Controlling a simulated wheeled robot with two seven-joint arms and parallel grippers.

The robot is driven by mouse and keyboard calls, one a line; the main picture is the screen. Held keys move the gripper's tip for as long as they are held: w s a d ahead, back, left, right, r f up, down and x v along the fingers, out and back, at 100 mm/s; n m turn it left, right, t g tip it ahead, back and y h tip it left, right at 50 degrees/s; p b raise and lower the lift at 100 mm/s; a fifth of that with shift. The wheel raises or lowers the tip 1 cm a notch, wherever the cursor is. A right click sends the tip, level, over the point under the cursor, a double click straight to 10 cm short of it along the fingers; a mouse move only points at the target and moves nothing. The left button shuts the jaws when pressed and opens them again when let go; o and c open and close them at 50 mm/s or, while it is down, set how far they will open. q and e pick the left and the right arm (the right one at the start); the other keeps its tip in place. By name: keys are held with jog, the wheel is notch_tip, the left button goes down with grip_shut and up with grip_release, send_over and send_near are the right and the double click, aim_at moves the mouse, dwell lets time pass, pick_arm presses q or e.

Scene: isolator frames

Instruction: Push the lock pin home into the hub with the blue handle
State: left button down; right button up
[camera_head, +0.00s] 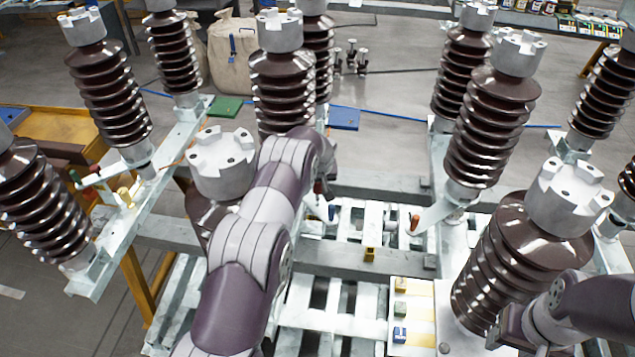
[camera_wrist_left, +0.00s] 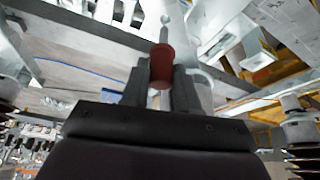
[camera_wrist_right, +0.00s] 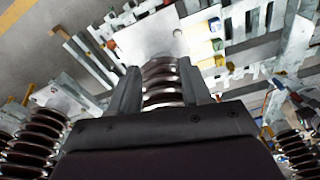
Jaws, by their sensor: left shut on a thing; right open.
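My left gripper (camera_wrist_left: 160,75) is shut on a red-brown handle (camera_wrist_left: 161,64). A pale metal part continues beyond the handle in the left wrist view. In the head view, the red-brown handle (camera_head: 319,187) shows at the end of my left arm, and the fingers are mostly hidden. An orange-brown handle (camera_head: 415,221) stands on a plate right of centre. I cannot tell which part is the hub. My right gripper (camera_wrist_right: 161,84) is open and empty, with an insulator (camera_wrist_right: 162,78) beyond its fingers.
Several tall brown ribbed insulators (camera_head: 490,125) with grey caps crowd both sides. A slatted pale pallet (camera_head: 320,315) lies below. A cream panel (camera_head: 420,292) carries yellow, green and blue blocks. A beige sack (camera_head: 232,55) and a blue mat (camera_head: 344,118) are on the floor behind.

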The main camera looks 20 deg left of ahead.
aim_at(318, 190)
dwell(0.3)
pick_arm(q)
jog(key=shift+f+b, duration=1.7)
dwell(0.4)
jog(key=shift+f, duration=0.2)
